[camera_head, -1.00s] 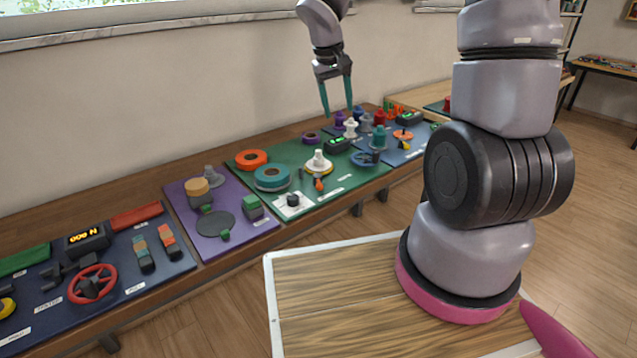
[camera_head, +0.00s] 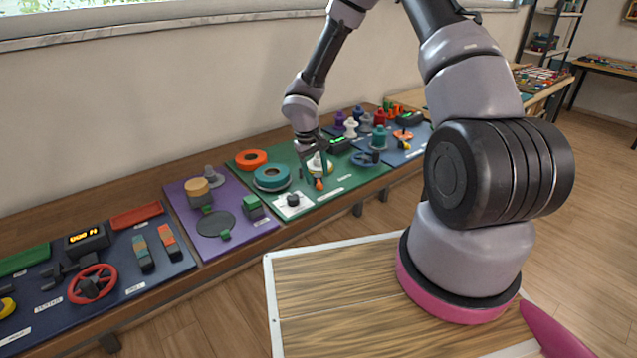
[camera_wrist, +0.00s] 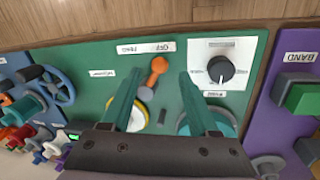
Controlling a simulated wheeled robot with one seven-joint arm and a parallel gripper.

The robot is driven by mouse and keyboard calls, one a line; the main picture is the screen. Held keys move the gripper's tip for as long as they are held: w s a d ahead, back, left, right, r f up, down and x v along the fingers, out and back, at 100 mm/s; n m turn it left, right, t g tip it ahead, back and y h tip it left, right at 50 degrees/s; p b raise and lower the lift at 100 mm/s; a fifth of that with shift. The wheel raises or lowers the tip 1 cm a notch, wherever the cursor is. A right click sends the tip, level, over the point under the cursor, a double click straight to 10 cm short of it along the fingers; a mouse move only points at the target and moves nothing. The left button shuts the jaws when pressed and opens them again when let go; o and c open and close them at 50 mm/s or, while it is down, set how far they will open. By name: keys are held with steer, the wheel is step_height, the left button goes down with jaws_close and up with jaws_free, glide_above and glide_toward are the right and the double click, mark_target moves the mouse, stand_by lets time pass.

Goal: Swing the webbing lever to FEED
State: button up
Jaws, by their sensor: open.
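The webbing lever has an orange knob (camera_wrist: 157,66) and stands on the green panel, also visible in the head view (camera_head: 319,184). In the wrist view it leans toward the right part of a white label strip (camera_wrist: 146,48), which appears to read OFF upside down; the left part appears to read FEED. My gripper (camera_wrist: 158,78) is open, with one teal finger on each side of the lever. The knob shows between and just beyond the fingertips, with gaps on both sides. The head view shows my gripper (camera_head: 316,182) low over the green panel. The lever's base is partly hidden by a finger.
A black dial (camera_wrist: 221,69) on a white plate is right of the fingers in the wrist view. A teal roll (camera_head: 271,176) and an orange ring (camera_head: 251,159) lie left on the green panel. A blue handwheel (camera_head: 365,159) is to the right. The bench's front edge is close.

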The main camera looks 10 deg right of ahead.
mark_target(319, 184)
steer(key=shift+w+d+f, duration=0.1)
steer(key=shift+d+f, duration=0.1)
steer(key=shift+f, duration=0.7)
steer(key=shift+d+f, duration=0.15)
steer(key=shift+f, duration=0.75)
jaws_close()
